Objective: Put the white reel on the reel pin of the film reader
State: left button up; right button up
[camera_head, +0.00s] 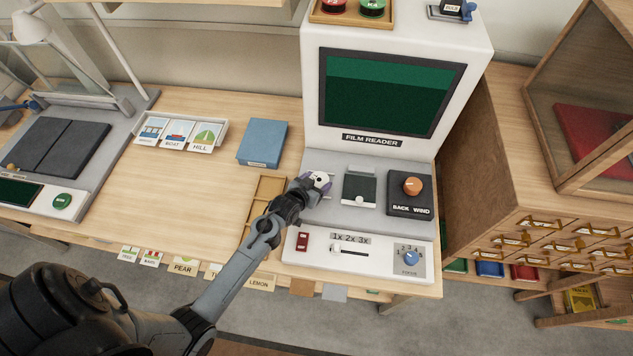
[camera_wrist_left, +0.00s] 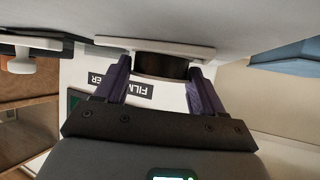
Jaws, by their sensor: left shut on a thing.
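The film reader (camera_head: 393,168) is a white cabinet with a green screen and a grey deck at its foot. My left gripper (camera_head: 315,186) is over the left part of that deck, shut on the white reel (camera_head: 320,179). In the left wrist view the white reel (camera_wrist_left: 150,47) shows a pale flange and a dark wound middle between the purple fingers of my left gripper (camera_wrist_left: 160,72). Its flange is close to the grey deck; whether they touch I cannot tell. The reel pin is hidden. My right gripper is not in view.
A dark plate with an orange BACK/WIND knob (camera_head: 413,186) and a dark glass piece (camera_head: 359,187) stand right of the reel. A blue box (camera_head: 263,143) and a wooden tray (camera_head: 267,187) lie to the left. The table's middle left (camera_head: 185,190) is clear.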

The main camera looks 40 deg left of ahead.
pick_arm(q)
jog(key=shift+f, duration=0.15)
jog(key=o, duration=0.8)
